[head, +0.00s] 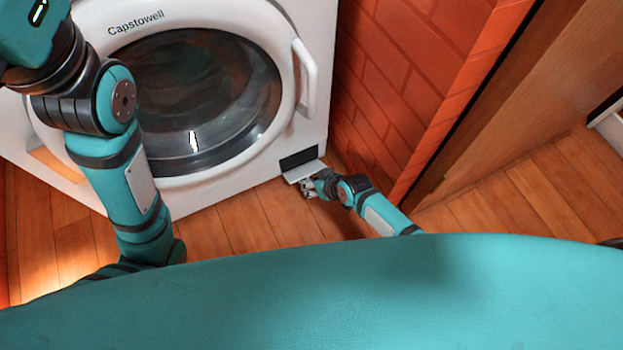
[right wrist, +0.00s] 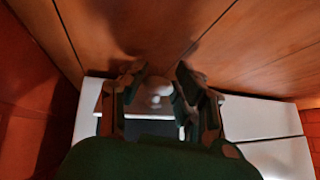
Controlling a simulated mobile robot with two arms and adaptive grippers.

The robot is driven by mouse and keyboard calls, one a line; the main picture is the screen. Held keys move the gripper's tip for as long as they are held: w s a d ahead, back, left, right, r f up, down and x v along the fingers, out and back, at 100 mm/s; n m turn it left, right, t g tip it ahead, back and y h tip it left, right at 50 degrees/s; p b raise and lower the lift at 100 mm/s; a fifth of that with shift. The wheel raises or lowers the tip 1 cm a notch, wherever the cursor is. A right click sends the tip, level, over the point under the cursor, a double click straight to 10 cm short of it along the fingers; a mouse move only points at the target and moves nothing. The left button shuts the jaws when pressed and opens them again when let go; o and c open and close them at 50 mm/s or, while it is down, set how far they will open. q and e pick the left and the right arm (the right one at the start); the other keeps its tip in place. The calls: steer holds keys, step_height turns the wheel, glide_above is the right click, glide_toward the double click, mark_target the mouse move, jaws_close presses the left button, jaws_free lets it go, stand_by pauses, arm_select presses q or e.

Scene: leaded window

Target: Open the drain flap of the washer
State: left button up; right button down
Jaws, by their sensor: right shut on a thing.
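The white washer (head: 95,12) stands upright against the wall, its round glass door closed. Its drain flap (head: 304,171) is at the lower right of the front. The flap is tilted outward from the body, and a dark opening (head: 298,157) shows behind it. My right gripper (head: 309,187) is low at the flap's outer edge, shut on it. In the right wrist view, the fingers of my right gripper (right wrist: 160,82) stand either side of the pale flap (right wrist: 154,103), partly hiding it. My left arm crosses in front of the washer's left side; its gripper is out of view.
The washer door's white handle (head: 306,77) stands out above the flap. An orange brick wall (head: 400,90) rises close to the right of the washer. The wooden floor (head: 270,225) is clear around my right gripper.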

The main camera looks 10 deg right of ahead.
steer(key=shift+s+d+f, duration=0.3)
steer(key=shift+s+f, duration=0.25)
steer(key=shift+f, duration=0.15)
steer(key=c, duration=1.2)
jaws_free()
steer(key=shift+o, duration=0.9)
steer(key=shift+w, duration=0.1)
steer(key=shift+o, duration=0.4)
steer(key=shift+w+a+r, duration=0.1)
steer(key=shift+w+r, duration=0.05)
steer(key=shift+r, duration=0.05)
steer(key=v, duration=1.2)
steer(key=shift+c, duration=0.2)
